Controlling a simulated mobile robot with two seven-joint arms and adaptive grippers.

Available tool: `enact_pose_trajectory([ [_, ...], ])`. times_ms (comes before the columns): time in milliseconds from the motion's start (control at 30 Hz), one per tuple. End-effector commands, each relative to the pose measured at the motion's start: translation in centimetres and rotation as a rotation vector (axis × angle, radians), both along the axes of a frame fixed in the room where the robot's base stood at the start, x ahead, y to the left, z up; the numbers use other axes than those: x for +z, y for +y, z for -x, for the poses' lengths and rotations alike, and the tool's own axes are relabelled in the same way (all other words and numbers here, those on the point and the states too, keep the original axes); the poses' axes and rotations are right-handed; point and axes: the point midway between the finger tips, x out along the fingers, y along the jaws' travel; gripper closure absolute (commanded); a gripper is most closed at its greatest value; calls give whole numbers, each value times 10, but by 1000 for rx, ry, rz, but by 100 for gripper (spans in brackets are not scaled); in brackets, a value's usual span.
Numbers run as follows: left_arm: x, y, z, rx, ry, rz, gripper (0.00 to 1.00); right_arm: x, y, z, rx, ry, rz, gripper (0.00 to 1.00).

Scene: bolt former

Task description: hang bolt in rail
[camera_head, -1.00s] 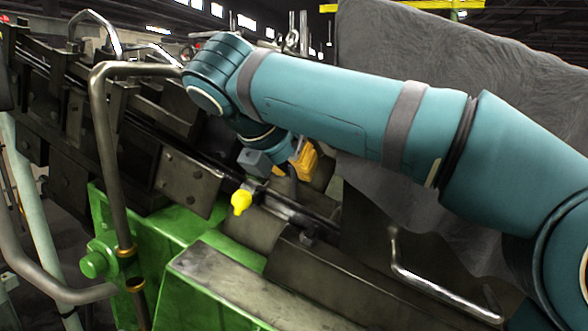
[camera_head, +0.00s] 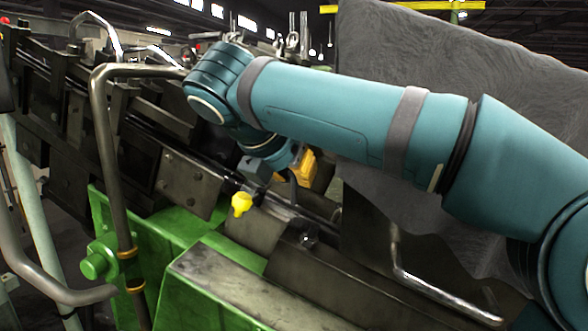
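My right arm comes in from the right and reaches across the machine, its wrist over the dark rail (camera_head: 275,207). Under the wrist are a grey block and an orange part of my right gripper (camera_head: 291,178); the fingers are mostly hidden, so I cannot tell whether they are open or shut. A small bright yellow piece (camera_head: 241,204) is at the rail's front edge, left of and below the gripper; I cannot tell whether it is part of the bolt. A small dark bolt-like part (camera_head: 309,240) sits to its lower right. My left gripper is not in view.
A green machine frame (camera_head: 190,240) lies in front of the rail. A bent metal pipe (camera_head: 105,130) rises at the left. A bent handle (camera_head: 430,287) is at the lower right. A large grey panel (camera_head: 430,70) stands behind my arm.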

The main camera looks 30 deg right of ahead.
Motion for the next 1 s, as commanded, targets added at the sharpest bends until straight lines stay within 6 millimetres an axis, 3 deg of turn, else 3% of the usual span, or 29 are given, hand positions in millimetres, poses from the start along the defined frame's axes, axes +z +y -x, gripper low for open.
enact_pose_trajectory([
  [1000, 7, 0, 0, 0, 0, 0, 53, -2, 0, 0, -1, 1, 0, 100],
])
